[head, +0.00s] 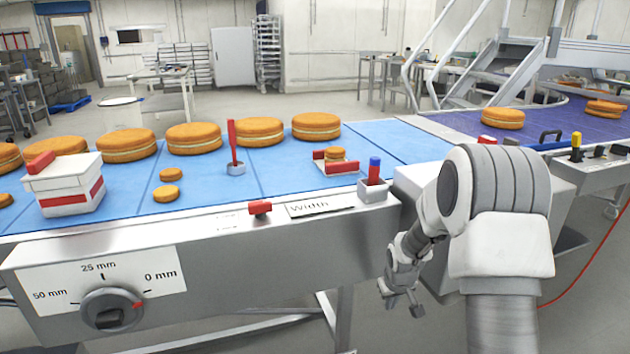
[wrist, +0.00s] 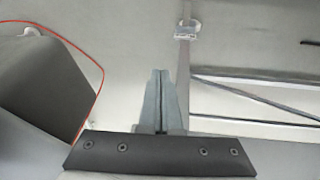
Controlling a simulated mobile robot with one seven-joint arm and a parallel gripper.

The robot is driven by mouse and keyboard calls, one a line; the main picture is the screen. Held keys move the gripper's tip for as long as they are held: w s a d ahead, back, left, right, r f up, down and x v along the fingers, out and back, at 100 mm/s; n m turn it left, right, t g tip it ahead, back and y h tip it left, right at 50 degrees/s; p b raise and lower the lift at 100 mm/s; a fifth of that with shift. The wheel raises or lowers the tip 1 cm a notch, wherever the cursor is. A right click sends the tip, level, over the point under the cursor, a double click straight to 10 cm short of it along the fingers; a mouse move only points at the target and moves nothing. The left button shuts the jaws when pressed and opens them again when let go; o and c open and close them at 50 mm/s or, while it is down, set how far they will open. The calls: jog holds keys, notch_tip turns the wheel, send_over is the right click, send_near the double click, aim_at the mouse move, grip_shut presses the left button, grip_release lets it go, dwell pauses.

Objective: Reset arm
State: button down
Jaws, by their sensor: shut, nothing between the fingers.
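My arm stands at the right of the head view and is folded, with my gripper (head: 402,308) hanging low in front of the conveyor's front edge. In the wrist view, my gripper (wrist: 160,74) has its two grey fingers together with nothing between them. It points toward the grey floor, and it is apart from the conveyor and everything on it.
A blue conveyor (head: 300,180) carries several round filled cakes (head: 194,138). On it stand a white box (head: 64,184), a red-handled tool (head: 233,146) and a red tray (head: 336,162). A dial (head: 112,309) is on the front panel. Metal frame legs (wrist: 184,70) stand near my gripper.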

jog(key=s+a+r+m+t, duration=0.1)
jog(key=s+r, duration=0.6)
jog(key=r, duration=0.4)
jog(key=s+a+r, duration=0.1)
jog(key=s+r, duration=0.6)
jog(key=r, duration=0.4)
jog(key=s+a+r+m, duration=0.1)
jog(key=s+a+r, duration=0.15)
jog(key=s, duration=0.65)
jog(key=s+a+r, duration=0.1)
jog(key=s+r, duration=0.2)
jog(key=s, duration=0.7)
notch_tip(320, 180, up, 24)
jog(key=p, duration=2.4)
jog(key=shift+w+d+t+y, duration=0.2)
jog(key=shift+w+t+y, duration=0.1)
jog(key=shift+w, duration=0.1)
jog(key=shift+a+f, duration=0.15)
jog(key=shift+a, duration=0.05)
